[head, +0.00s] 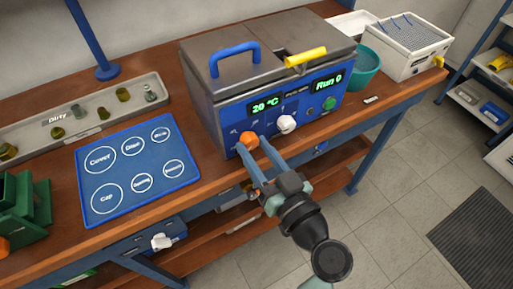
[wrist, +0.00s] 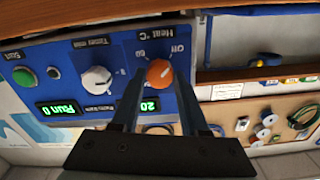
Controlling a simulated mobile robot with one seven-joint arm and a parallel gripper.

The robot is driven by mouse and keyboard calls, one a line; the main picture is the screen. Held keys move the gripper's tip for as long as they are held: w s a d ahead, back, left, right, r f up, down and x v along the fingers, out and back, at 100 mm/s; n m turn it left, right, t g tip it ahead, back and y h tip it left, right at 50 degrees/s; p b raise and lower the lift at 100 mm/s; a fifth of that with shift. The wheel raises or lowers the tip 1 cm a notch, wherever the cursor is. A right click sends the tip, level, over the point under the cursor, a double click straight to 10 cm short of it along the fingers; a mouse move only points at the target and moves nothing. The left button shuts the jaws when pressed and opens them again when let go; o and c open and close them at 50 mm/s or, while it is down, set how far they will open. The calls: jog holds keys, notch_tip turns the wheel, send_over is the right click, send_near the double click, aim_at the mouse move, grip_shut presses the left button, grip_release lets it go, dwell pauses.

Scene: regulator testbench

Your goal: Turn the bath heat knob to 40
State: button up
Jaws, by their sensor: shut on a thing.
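The bath (head: 216,125) is a grey box with a blue front panel on the wooden bench. Its orange heat knob (head: 249,141) is at the panel's lower left, and it also shows in the wrist view (wrist: 160,73), where the panel appears upside down. My gripper (head: 253,145) has its two blue fingers on either side of this knob and is shut on it. The fingers hide part of the dial marks; "Off" and "60" are readable in the wrist view. The temperature display (head: 265,107) reads 20 °C. The other display (head: 328,84) reads Run 0.
A white timer knob (head: 286,123) sits just right of the heat knob, with a green button (head: 329,103) farther right. A blue labelled mat (head: 128,183) and a "Dirty" tray (head: 30,130) lie at left. A teal pot (head: 367,62) stands right of the bath.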

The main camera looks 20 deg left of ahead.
grip_shut()
jog(key=m, duration=0.4)
jog(key=m+p, duration=0.1)
jog(key=m, duration=0.3)
jog(key=shift+r+m+p, duration=0.1)
jog(key=shift+m+p, duration=0.2)
jog(key=m+p, duration=0.2)
jog(key=m, duration=0.3)
jog(key=shift+p, duration=0.3)
jog(key=shift+m+p, duration=1.05)
jog(key=shift+m, duration=1.05)
